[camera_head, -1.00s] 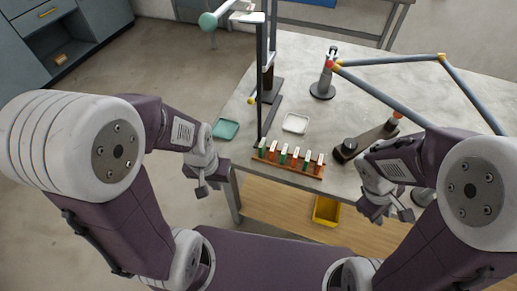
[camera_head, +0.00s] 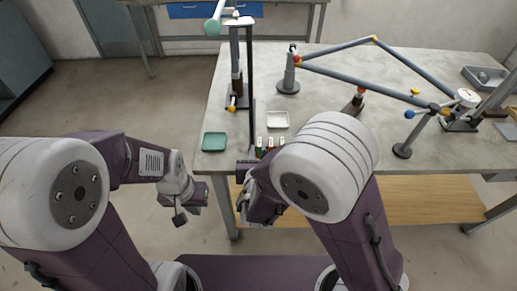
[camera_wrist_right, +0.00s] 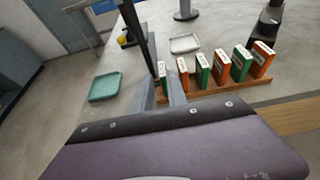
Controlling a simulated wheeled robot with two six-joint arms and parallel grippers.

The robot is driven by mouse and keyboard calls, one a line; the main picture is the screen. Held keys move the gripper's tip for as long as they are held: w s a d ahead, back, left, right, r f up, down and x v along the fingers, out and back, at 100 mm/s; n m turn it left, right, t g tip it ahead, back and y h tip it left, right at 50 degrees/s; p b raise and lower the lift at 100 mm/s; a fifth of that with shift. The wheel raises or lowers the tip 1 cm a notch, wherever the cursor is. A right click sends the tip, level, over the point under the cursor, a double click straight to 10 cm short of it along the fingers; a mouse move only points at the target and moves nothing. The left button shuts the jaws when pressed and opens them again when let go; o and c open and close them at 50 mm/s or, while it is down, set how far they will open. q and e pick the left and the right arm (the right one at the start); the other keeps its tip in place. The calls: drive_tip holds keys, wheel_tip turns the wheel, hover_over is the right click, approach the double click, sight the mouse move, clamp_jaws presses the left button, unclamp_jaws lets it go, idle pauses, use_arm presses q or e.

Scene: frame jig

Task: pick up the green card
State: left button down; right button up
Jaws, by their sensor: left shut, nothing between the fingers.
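Several upright cards, green and orange in turn with pale top edges, stand in an orange-brown rack (camera_wrist_right: 232,96) in the right wrist view. The leftmost green card (camera_wrist_right: 163,71) stands at the rack's left end, beside other green cards (camera_wrist_right: 202,72). My right gripper (camera_wrist_right: 162,95) is open, its two grey fingers spread at the leftmost green card. Whether they touch it cannot be told. In the head view my right arm hides most of the rack, and only some card tops (camera_head: 271,142) show. My left gripper (camera_head: 180,219) is shut and empty, off the table's front left.
A teal tray (camera_head: 214,142) lies at the table's front left corner, and a white tray (camera_head: 278,120) lies behind the cards. A dark upright post (camera_head: 251,75) stands close to the rack's left end. A grey bar linkage (camera_head: 335,73) spans the table's middle and right.

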sight(259, 143)
drive_tip(key=x, duration=0.6)
drive_tip(key=shift+w+d, duration=0.2)
clamp_jaws()
